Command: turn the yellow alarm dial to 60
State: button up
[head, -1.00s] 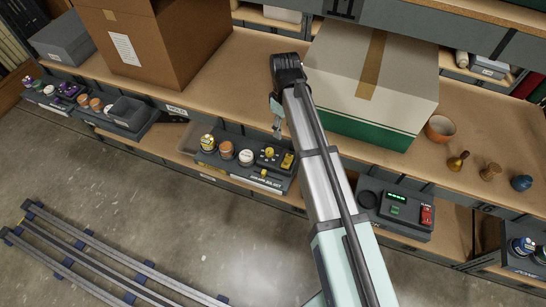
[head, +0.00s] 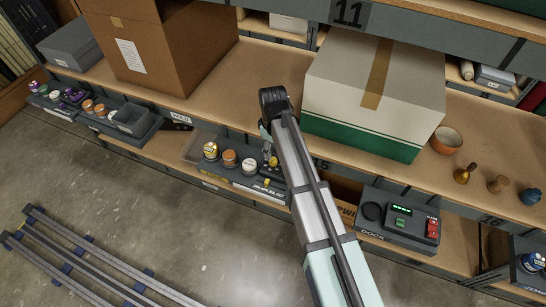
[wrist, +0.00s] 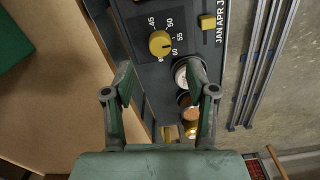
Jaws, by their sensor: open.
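The yellow alarm dial (wrist: 160,43) sits on a dark panel (wrist: 143,68) in the wrist view, with white numbers from 45 upward around it. Its dark pointer mark seems to face the right side, near 55 and 60; I cannot read it exactly. In the head view the dial (head: 272,160) shows as a small yellow spot, partly beside my arm. My gripper (wrist: 161,84) is open and empty. Its fingers stand apart below the dial in the picture and do not touch it. In the head view my arm hides most of the gripper.
Several round jars (head: 229,158) stand on the same unit, left of the dial. A yellow slider (wrist: 207,22) is beside the dial. A white and green box (head: 365,125) stands on the shelf above. A dock unit (head: 398,222) lies to the right.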

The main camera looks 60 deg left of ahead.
aim_at(273, 160)
jog(key=shift+f+p, duration=0.3)
jog(key=shift+f, duration=2.9)
grip_shut()
